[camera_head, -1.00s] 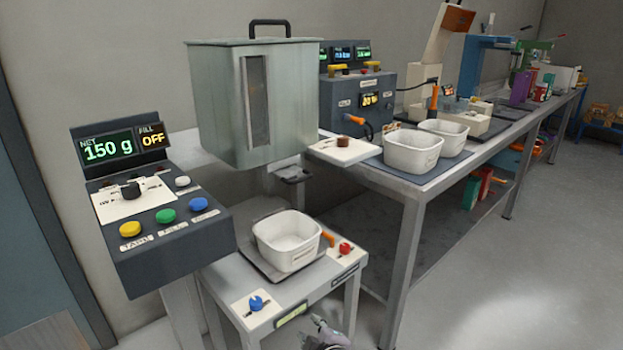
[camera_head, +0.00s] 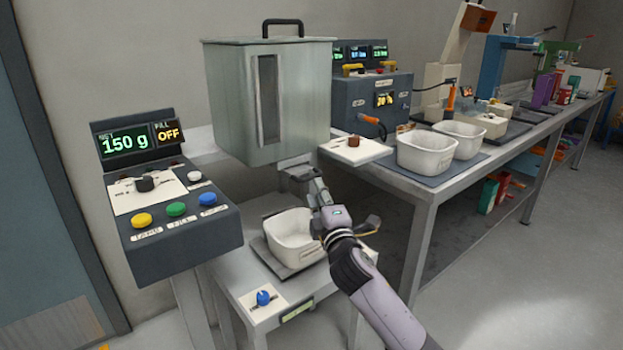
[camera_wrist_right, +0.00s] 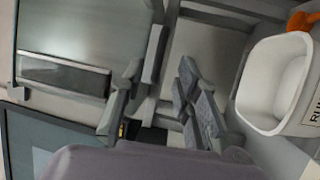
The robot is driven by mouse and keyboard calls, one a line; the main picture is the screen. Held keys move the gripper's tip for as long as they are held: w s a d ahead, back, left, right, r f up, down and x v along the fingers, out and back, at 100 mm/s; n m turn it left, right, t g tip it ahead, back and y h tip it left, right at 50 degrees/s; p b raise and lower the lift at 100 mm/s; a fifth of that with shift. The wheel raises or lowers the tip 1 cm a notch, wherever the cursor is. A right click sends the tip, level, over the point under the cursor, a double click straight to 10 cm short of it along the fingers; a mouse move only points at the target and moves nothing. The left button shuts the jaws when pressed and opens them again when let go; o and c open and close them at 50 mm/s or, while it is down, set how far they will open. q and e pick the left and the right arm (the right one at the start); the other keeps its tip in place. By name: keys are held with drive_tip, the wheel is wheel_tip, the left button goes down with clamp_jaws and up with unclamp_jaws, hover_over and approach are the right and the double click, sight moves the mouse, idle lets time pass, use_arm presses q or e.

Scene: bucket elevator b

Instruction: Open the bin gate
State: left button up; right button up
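The grey metal bin (camera_head: 232,105) with a dark lid handle and a tall window stands at the centre left in the head view. Its wall also shows at upper left in the wrist view (camera_wrist_right: 85,30). The gate area is under the bin, where my right gripper (camera_head: 302,175) now overlaps it, so the gate handle is mostly hidden. In the wrist view my right gripper (camera_wrist_right: 167,82) has its fingers apart, with a gap between them. I cannot tell whether it touches the handle. My left gripper is not in view.
A white tub (camera_head: 288,232) sits below the bin and shows at right in the wrist view (camera_wrist_right: 268,85). A control box (camera_head: 170,240) reading 150 g and OFF stands at left. A blue knob (camera_head: 263,298) is on the low stand. A long bench (camera_head: 430,190) stands at right.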

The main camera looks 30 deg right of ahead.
sight(311, 177)
use_arm(q)
drive_tip(key=shift+w+r, duration=0.25)
drive_tip(key=shift+r, duration=0.65)
use_arm(e)
drive_tip(key=shift+x, duration=3.5)
drive_tip(key=shift+c, duration=0.4)
drive_tip(key=c, duration=0.5)
use_arm(q)
drive_tip(key=shift+f, duration=0.1)
use_arm(e)
clamp_jaws()
drive_tip(key=shift+r, duration=0.1)
